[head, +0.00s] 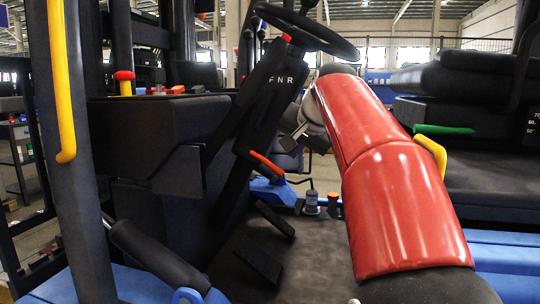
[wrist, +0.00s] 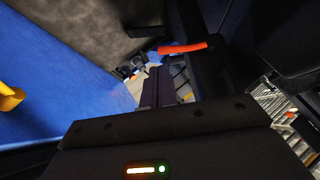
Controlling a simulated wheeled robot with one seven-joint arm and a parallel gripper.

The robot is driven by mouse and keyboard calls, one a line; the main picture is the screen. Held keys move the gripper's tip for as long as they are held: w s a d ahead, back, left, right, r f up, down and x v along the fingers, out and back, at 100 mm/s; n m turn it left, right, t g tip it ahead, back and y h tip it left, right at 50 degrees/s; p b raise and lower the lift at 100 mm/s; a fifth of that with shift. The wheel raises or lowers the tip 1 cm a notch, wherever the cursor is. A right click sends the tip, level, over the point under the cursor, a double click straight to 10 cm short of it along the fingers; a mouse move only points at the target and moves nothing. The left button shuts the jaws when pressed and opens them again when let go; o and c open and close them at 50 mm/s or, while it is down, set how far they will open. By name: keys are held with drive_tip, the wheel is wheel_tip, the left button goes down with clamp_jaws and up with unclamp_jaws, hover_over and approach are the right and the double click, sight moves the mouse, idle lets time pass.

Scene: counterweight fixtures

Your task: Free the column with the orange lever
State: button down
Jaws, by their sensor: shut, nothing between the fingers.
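The steering column (head: 250,120) rises from the cab floor to a black steering wheel (head: 308,30) and is marked F N R. The orange lever (head: 266,164) sticks out low on the column's right side. In the wrist view the orange lever (wrist: 183,47) lies just beyond and a little right of my fingers. My gripper (head: 300,131) is partly hidden behind my red arm, above and right of the lever, apart from it. In the wrist view my gripper (wrist: 159,72) has its fingers together, with nothing between them.
A yellow grab rail (head: 62,80) stands at the left. A black console (head: 160,130) with a red knob (head: 124,75) is left of the column. Pedals (head: 258,259) are on the floor. A seat (head: 490,170) with a green lever (head: 443,130) is at the right.

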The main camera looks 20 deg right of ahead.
sight(265, 162)
drive_tip(key=w+d+r+m, duration=0.1)
drive_tip(key=w+d+r, duration=0.2)
drive_tip(key=shift+w+d+r+t, duration=0.25)
drive_tip(key=shift+r+t, duration=0.05)
drive_tip(key=shift+t, duration=0.1)
drive_tip(key=shift+w, duration=0.1)
drive_tip(key=s+a+f+b+x, duration=0.1)
drive_tip(key=a+x, duration=0.1)
drive_tip(key=x, duration=1)
drive_tip(key=shift+f, duration=0.6)
drive_tip(key=shift+w+f, duration=0.1)
